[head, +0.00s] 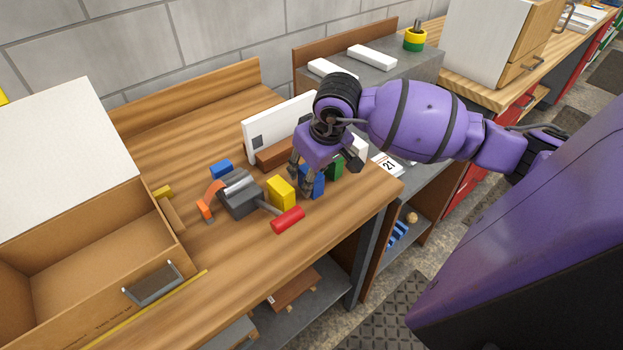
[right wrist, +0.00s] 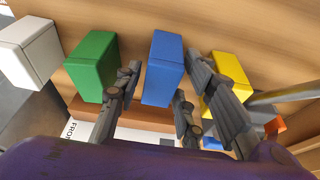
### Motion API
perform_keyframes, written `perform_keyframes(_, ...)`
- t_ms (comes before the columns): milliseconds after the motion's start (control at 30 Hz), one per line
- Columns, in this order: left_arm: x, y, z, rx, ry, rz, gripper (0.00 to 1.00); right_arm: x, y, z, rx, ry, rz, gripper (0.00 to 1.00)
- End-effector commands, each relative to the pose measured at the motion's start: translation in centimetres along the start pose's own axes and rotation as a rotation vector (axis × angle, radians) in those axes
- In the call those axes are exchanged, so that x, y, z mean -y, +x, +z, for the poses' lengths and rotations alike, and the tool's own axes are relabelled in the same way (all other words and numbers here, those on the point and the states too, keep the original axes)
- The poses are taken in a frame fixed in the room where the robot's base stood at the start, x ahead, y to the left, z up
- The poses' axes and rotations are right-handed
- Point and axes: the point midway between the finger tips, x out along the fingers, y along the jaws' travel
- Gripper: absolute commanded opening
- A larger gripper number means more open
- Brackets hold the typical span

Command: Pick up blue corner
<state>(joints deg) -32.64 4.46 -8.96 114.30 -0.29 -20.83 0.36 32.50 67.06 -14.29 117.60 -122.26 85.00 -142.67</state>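The blue corner (head: 315,186) is a blue block standing on the wooden workbench, partly hidden by my right gripper (head: 308,172) in the head view. In the right wrist view the blue corner (right wrist: 163,68) stands between the fingers of my right gripper (right wrist: 165,72). The fingers are open, one on each side of it, with a visible gap on the left side; I cannot tell whether the right one touches. My left gripper is not in view.
A green block (right wrist: 94,64) and a yellow block (head: 281,193) stand close on either side. A white block (right wrist: 28,48) is beyond the green one.

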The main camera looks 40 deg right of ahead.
Motion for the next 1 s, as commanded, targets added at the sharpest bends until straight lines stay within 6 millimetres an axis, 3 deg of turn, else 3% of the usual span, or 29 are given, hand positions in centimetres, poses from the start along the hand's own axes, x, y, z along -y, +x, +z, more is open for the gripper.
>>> perform_keyframes(33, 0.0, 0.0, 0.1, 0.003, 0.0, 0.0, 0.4, 0.0, 0.0, 0.0, 0.0, 0.0, 0.0, 0.25)
perform_keyframes(167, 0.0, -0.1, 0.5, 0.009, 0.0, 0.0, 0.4, 0.0, 0.0, 0.0, 0.0, 0.0, 0.0, 0.08)
perform_keyframes(467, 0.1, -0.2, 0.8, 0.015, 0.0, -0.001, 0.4, 0.0, -0.1, 0.0, 0.0, 0.0, 0.0, 0.07)
perform_keyframes(667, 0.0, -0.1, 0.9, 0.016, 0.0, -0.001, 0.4, -0.1, -1.2, -0.4, -0.002, 0.0, 0.002, 0.07)
perform_keyframes(800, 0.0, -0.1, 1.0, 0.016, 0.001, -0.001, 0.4, -0.1, -3.3, -1.0, -0.003, -0.002, 0.003, 0.07)
perform_keyframes(1000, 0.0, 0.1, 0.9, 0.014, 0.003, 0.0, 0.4, 0.9, -8.8, 1.5, -0.001, -0.006, 0.007, 0.07)
